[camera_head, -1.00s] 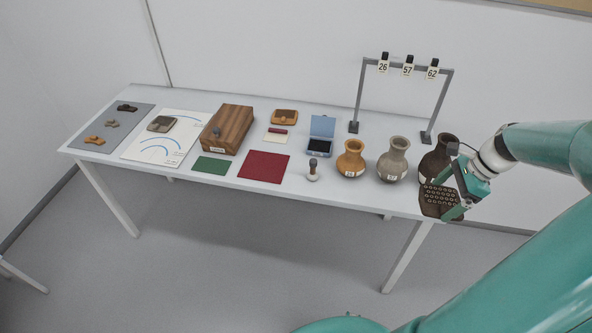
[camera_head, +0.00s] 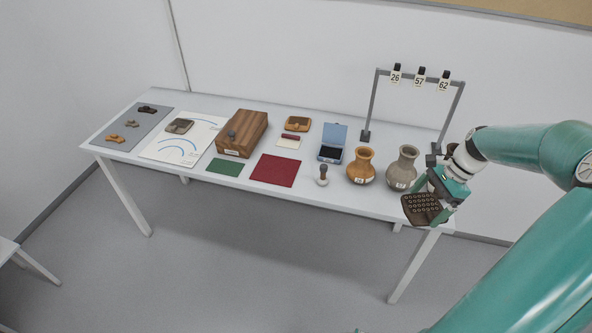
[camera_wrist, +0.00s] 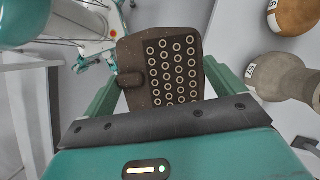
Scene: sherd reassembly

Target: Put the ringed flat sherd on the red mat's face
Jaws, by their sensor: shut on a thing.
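The ringed flat sherd (camera_head: 424,208) is a dark brown plate with rows of pale rings on its face. My gripper (camera_head: 436,206) is shut on it and holds it off the table's right front corner. In the wrist view the ringed sherd (camera_wrist: 176,68) sits between the two green fingers, its ringed face towards the camera and a small knob on its left side. The red mat (camera_head: 275,170) lies flat and bare near the table's front edge, well to the left of my gripper.
An orange vase (camera_head: 361,167) and a grey vase (camera_head: 401,170) stand between my gripper and the red mat, with a small stamp (camera_head: 323,176) beside the mat. A green mat (camera_head: 225,167), a wooden box (camera_head: 242,133) and a blue case (camera_head: 332,144) are nearby. A tag frame (camera_head: 371,105) stands behind.

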